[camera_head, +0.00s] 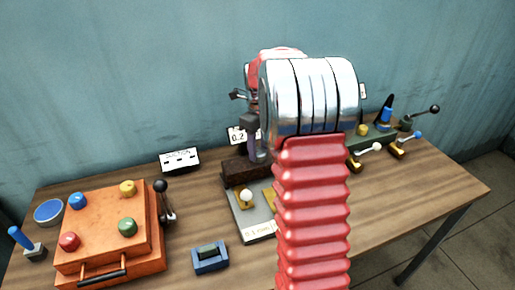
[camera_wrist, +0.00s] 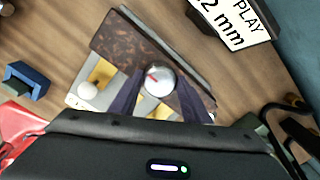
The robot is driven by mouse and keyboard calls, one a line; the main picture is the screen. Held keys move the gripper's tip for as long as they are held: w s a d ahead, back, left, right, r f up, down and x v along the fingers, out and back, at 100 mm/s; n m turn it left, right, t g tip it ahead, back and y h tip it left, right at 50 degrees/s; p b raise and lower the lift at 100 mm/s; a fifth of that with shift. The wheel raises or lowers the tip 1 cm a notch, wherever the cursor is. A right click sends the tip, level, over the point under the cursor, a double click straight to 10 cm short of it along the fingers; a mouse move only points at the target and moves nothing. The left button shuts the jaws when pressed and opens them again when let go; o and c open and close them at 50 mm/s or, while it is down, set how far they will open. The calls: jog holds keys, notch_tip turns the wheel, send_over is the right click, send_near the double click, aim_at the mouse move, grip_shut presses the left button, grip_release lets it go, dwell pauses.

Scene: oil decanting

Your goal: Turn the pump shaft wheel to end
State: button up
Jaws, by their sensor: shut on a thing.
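The wheel (camera_wrist: 159,81) is a small round silvery knob with a red mark on its face, seen in the wrist view. It sits over a dark brown mottled block (camera_wrist: 118,42), which shows in the head view as a dark block (camera_head: 238,171) on a grey plate. My gripper (camera_wrist: 160,88) has its two dark fingers on either side of the wheel, shut on it. In the head view my gripper (camera_head: 257,153) reaches down at the block's right end, and my arm hides the wheel there.
A white ball knob (camera_head: 246,196) stands on the plate nearby. A "0.2" sign (camera_head: 238,136) stands behind the block. An orange box (camera_head: 104,232) with coloured knobs is at left, a blue block (camera_head: 210,257) in front. Levers (camera_head: 398,150) stand at right.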

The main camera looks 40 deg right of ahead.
aim_at(258, 150)
jog(key=shift+w+r, duration=0.1)
jog(key=o, duration=1)
jog(key=shift+o, duration=0.2)
notch_tip(258, 150, up, 14)
jog(key=shift+f, duration=0.25)
